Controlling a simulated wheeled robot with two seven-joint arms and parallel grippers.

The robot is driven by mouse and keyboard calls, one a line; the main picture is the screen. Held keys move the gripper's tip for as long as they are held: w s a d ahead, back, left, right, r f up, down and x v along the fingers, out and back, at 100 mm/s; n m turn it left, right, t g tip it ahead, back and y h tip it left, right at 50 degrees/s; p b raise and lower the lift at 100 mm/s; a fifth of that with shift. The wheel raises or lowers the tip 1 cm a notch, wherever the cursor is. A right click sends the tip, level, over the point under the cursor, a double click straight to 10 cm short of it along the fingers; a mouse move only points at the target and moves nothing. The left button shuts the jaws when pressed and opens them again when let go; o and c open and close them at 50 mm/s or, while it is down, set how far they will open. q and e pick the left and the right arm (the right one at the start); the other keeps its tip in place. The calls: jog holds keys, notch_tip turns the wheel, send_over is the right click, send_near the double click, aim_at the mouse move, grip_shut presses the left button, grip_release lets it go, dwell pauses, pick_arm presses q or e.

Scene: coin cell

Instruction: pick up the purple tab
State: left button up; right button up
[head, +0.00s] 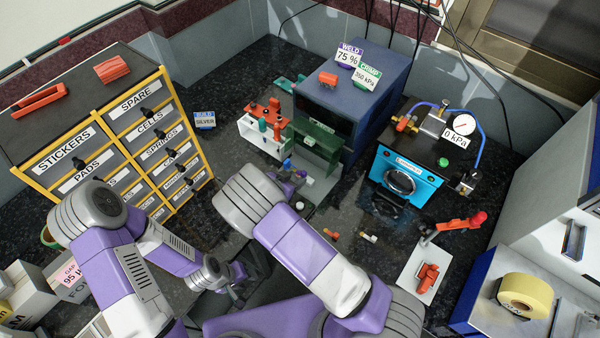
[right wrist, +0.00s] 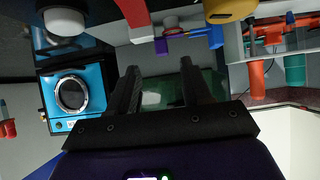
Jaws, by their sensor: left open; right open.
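The purple tab (right wrist: 161,46) is a small dark purple block in the right wrist view. It sits at the left end of a thin orange piece with a blue part at its other end. My right gripper (right wrist: 159,72) is open and empty, its two fingers pointing toward the tab with a gap to it. In the head view my right gripper (head: 292,178) is partly hidden by its own arm, beside the grey fixture, and the tab is too small to tell there. My left gripper (head: 238,276) is open and low at the front, away from the fixture.
A blue press box (head: 352,95) stands behind the fixture. A cyan device (head: 398,180) with a gauge is to its right, and a labelled drawer cabinet (head: 120,130) at left. A white rack (head: 262,138) with coloured pieces is close by. Small parts lie on the dark counter (head: 345,215).

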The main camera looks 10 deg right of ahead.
aim_at(303, 172)
jog(key=x, duration=0.5)
jog(key=shift+w+d, duration=0.15)
jog(key=shift+w, duration=0.2)
grip_shut()
